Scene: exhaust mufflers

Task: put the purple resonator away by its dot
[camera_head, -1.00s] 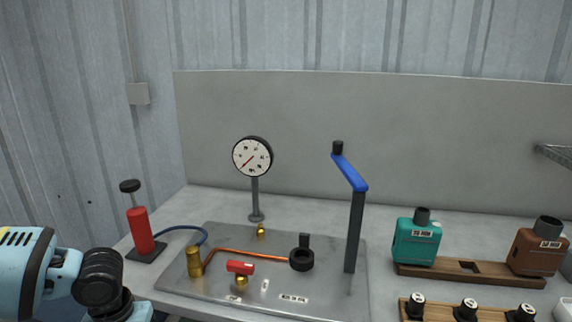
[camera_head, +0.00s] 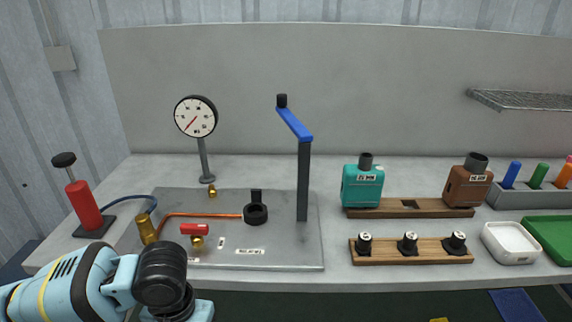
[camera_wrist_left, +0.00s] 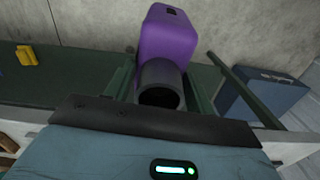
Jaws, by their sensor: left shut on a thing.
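The purple resonator (camera_wrist_left: 168,38), a rounded box with a dark open pipe neck (camera_wrist_left: 160,84), shows only in the left wrist view. My left gripper (camera_wrist_left: 158,75) is shut on it, its fingers on either side of the neck. In the head view only my left arm shows at the lower left; that gripper and the resonator are out of frame. A wooden rack (camera_head: 427,211) holds a teal resonator (camera_head: 362,187) at its left and a brown one (camera_head: 467,185) at its right, with an empty slot between. I cannot make out a dot. My right gripper is not in view.
A front wooden rack (camera_head: 385,259) holds several small black parts. A white dish (camera_head: 510,243) and green tray (camera_head: 553,236) are at right. A yellow block (camera_wrist_left: 27,56) and blue box (camera_wrist_left: 262,101) show in the wrist view.

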